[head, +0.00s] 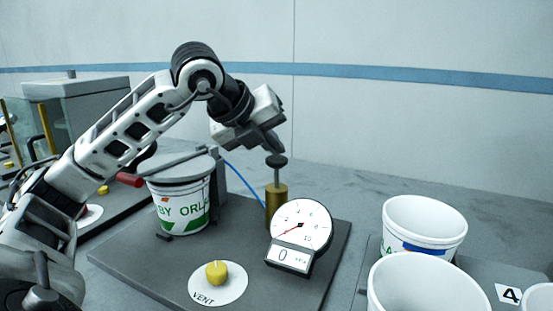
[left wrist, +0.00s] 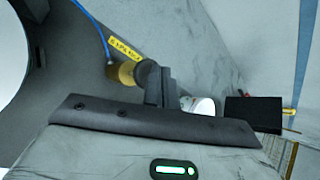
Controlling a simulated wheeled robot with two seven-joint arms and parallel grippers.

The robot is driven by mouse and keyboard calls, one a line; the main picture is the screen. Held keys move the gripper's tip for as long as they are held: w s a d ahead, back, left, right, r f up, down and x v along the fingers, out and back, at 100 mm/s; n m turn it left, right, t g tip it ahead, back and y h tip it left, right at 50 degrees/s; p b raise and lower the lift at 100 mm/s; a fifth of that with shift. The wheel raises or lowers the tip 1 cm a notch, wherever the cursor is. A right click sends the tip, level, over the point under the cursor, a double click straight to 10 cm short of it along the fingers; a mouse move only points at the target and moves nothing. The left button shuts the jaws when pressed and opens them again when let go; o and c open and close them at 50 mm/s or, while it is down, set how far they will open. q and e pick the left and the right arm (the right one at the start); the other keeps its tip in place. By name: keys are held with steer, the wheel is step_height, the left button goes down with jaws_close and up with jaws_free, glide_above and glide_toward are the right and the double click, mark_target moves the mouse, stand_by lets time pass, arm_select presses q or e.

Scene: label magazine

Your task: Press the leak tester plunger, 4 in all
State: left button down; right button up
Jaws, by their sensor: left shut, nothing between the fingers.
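The leak tester plunger has a dark round knob (head: 276,160) on a thin stem above a brass cylinder (head: 277,200). The stem shows between knob and cylinder. My left gripper (head: 272,146) is shut and empty, its fingertips pointing down just above the knob; I cannot tell whether they touch it. In the left wrist view the brass cylinder (left wrist: 122,74) lies beyond the fingers (left wrist: 160,92). The round gauge (head: 301,225) has its red needle at the low end, and its display reads 0. A lidded white tub (head: 180,207) stands on the tester. My right gripper is not in view.
The grey tester base (head: 245,285) carries a yellow vent knob (head: 216,272) at the front. A blue hose (head: 243,185) runs behind the plunger. Open white tubs (head: 425,222) stand to the right. A glass-sided machine (head: 75,100) stands at the back left.

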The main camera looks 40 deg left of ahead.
mark_target(271, 160)
arm_select(q)
steer(key=shift+f+b, duration=1.65)
steer(key=shift+f, duration=0.15)
stand_by(1.0)
steer(key=shift+r, duration=0.1)
steer(key=shift+r+p, duration=2.3)
step_height(271, 160, up, 5)
steer(key=p, duration=0.5)
steer(key=shift+r, duration=0.1)
stand_by(1.4)
